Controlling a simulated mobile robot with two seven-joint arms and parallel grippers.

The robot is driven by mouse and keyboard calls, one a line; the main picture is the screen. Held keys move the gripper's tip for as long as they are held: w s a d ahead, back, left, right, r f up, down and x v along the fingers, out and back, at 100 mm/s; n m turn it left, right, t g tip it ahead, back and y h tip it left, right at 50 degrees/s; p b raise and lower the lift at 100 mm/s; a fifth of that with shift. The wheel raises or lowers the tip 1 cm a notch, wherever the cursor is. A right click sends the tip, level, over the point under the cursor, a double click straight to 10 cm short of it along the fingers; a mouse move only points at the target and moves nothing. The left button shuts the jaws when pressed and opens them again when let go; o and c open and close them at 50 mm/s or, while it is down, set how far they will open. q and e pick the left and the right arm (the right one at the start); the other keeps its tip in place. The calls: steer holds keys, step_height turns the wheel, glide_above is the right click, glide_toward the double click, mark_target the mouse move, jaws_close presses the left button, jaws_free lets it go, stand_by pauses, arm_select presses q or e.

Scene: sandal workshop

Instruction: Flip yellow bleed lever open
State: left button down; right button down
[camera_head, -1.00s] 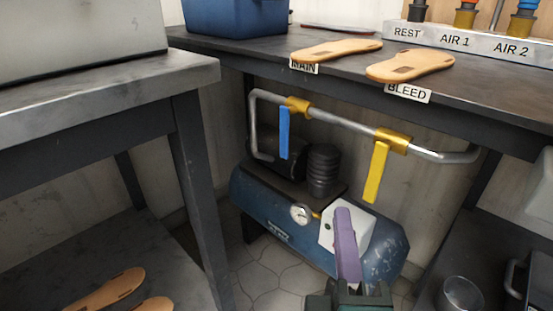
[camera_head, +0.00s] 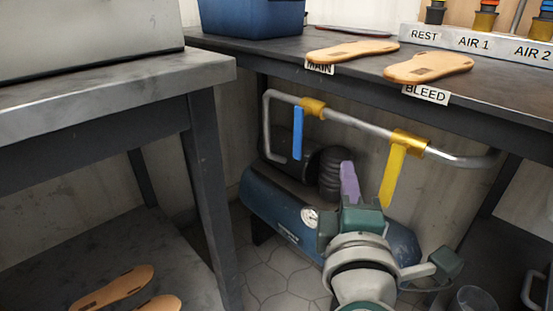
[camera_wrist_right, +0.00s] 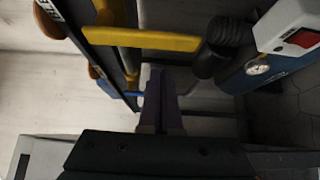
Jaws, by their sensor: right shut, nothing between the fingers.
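The yellow bleed lever (camera_head: 393,177) hangs down from a brass valve on the metal pipe under the bench, below the BLEED label (camera_head: 425,94). It also shows in the right wrist view (camera_wrist_right: 150,40), running across the upper part. My right gripper (camera_head: 348,168) has purple fingers and is shut and empty. In the head view its fingertips are just left of the yellow lever. In the right wrist view the fingers (camera_wrist_right: 160,85) point toward the lever, and I see a small gap in the picture. My left gripper is not in view.
A blue lever (camera_head: 298,133) hangs from the same pipe (camera_head: 357,123), to the left. A blue compressor tank (camera_head: 275,205) with a gauge (camera_head: 310,216) stands below. The bench edge (camera_head: 350,75) is above. A grey table (camera_head: 110,85) stands at left. A glass jar (camera_head: 472,300) is at lower right.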

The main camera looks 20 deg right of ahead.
mark_target(394, 174)
arm_select(q)
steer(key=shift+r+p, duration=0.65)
steer(key=shift+p, duration=0.05)
arm_select(e)
steer(key=shift+s+d, duration=0.25)
steer(key=shift+s, duration=0.35)
steer(key=shift+s+d, duration=0.3)
steer(key=shift+s, duration=0.3)
steer(key=shift+s+d, duration=0.25)
steer(key=shift+s, duration=0.35)
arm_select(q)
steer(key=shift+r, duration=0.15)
